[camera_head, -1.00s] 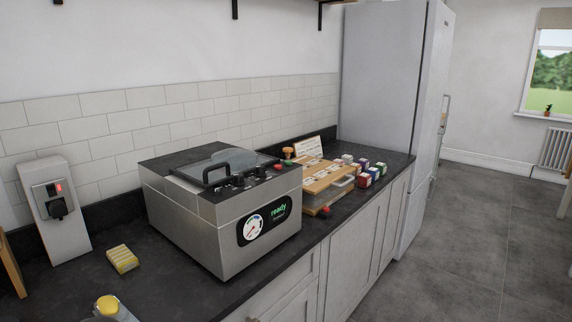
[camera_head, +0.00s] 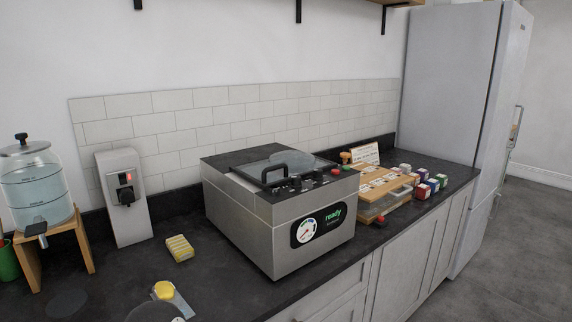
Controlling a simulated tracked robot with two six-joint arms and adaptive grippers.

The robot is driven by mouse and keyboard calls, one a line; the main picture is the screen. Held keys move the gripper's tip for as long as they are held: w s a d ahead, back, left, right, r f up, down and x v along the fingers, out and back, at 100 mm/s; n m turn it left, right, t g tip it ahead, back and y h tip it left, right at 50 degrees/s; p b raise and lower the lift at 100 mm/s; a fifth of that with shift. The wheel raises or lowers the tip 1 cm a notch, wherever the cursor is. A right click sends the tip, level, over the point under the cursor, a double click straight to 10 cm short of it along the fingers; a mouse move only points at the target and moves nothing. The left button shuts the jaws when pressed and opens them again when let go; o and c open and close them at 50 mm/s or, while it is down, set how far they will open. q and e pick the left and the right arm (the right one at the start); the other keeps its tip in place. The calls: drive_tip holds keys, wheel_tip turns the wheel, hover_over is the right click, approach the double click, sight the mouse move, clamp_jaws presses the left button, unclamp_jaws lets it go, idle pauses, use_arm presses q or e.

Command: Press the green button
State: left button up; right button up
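A steel countertop machine (camera_head: 290,225) with a dark top stands on the dark counter in the middle of the view. Its front has a round gauge (camera_head: 306,231) and a display (camera_head: 334,217) with the green word "ready". Its top carries a lid with a black handle (camera_head: 274,172), several dark knobs (camera_head: 295,183) and a small red button (camera_head: 336,171). I cannot clearly make out a green button; the controls are too small to tell. Neither of my grippers is in view.
A grey wall box with a red light (camera_head: 122,195), a water dispenser (camera_head: 38,190) on a wooden stand and a yellow block (camera_head: 180,248) are left of the machine. A yellow-topped item (camera_head: 164,291) lies in front. A wooden-topped case (camera_head: 384,190) and several small coloured boxes (camera_head: 425,183) stand right.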

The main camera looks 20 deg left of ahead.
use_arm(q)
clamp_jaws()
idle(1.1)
